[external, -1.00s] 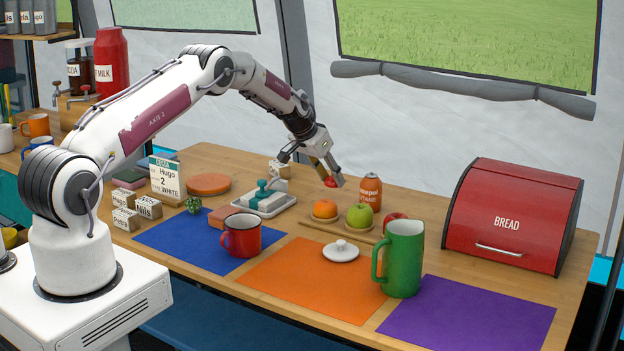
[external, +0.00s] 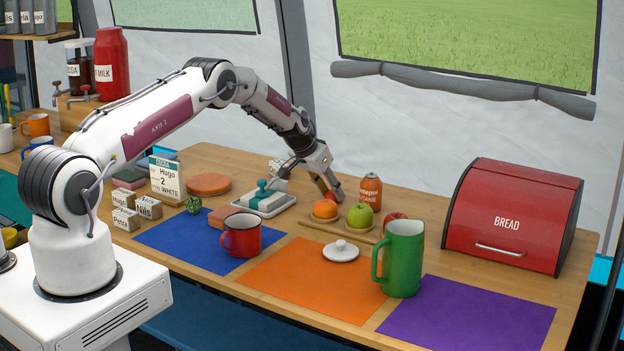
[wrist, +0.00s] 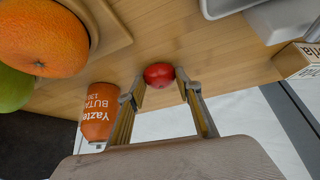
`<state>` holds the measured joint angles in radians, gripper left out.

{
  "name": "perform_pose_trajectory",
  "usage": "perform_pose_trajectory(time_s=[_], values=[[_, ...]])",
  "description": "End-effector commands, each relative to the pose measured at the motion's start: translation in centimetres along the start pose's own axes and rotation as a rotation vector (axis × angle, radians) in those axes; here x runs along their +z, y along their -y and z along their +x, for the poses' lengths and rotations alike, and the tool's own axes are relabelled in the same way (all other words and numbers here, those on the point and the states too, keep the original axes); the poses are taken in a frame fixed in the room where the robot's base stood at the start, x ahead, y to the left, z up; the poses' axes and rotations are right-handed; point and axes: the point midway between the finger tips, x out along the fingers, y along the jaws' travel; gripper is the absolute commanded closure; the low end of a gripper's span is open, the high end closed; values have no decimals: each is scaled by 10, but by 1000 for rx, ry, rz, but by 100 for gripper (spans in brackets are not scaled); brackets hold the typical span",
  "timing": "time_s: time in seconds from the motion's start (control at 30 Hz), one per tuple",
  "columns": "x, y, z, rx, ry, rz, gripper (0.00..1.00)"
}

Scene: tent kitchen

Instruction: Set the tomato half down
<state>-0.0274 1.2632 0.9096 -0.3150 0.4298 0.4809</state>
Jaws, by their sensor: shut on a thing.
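The tomato half (wrist: 159,75) is red and sits between the two fingertips of my gripper (wrist: 160,88) in the wrist view. My gripper is shut on it. In the external view my gripper (external: 330,192) is low at the back of the wooden table, with the red tomato half (external: 330,196) partly hidden by the fingers. It is just behind the orange and left of the orange canister. Whether the tomato half touches the table top (wrist: 190,30) cannot be told.
Close by are an orange (external: 325,209) and a green apple (external: 360,215) on a wooden board, an orange canister (external: 370,192) and a white-and-teal press (external: 264,198). A red bread box (external: 515,215) stands at the right. Bare table lies around the gripper.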

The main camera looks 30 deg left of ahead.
Motion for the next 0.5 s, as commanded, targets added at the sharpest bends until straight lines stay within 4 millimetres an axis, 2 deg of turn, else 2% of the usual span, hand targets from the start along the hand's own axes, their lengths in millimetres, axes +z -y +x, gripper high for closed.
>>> perform_pose_trajectory(time_s=[0.37,0.4,0.43,0.5], values=[[2,0,2,0,0,0,85],[1,0,2,0,0,0,56],[1,0,2,0,0,0,49],[1,0,2,0,0,0,49]])
